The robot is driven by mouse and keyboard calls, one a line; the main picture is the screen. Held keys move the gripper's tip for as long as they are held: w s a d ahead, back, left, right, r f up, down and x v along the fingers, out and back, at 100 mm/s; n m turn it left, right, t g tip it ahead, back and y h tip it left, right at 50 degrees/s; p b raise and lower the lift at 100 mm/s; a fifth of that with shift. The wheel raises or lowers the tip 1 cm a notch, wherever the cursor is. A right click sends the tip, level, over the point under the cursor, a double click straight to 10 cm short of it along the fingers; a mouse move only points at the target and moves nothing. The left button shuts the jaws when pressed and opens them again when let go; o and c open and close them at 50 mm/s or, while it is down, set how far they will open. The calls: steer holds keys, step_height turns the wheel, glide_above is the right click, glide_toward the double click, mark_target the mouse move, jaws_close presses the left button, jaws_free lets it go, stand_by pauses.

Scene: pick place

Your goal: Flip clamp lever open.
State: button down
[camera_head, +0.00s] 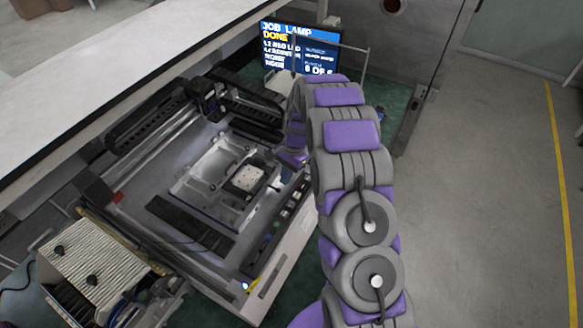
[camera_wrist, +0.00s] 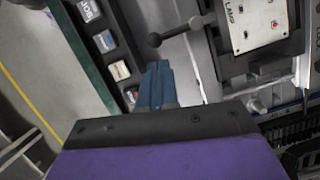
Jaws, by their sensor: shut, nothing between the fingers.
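In the head view the pale plate (camera_head: 248,178) sits in the fixture on the machine bed, and the lever is too small to make out. My gripper (camera_wrist: 157,68) has its blue fingers together, with nothing between them. In the head view my arm largely hides the gripper.
A row of labelled buttons (camera_wrist: 104,41) runs along the machine's front edge, close to my fingers. A dark gantry rail (camera_head: 155,122) and a black carriage (camera_head: 207,101) stand behind the fixture. A screen (camera_head: 300,48) reads DONE. Open floor (camera_head: 490,190) lies to the right.

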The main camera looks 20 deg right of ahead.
steer(key=shift+s+a+f, duration=0.15)
steer(key=shift+s+a, duration=0.15)
steer(key=shift+a, duration=0.2)
steer(key=shift+s, duration=0.1)
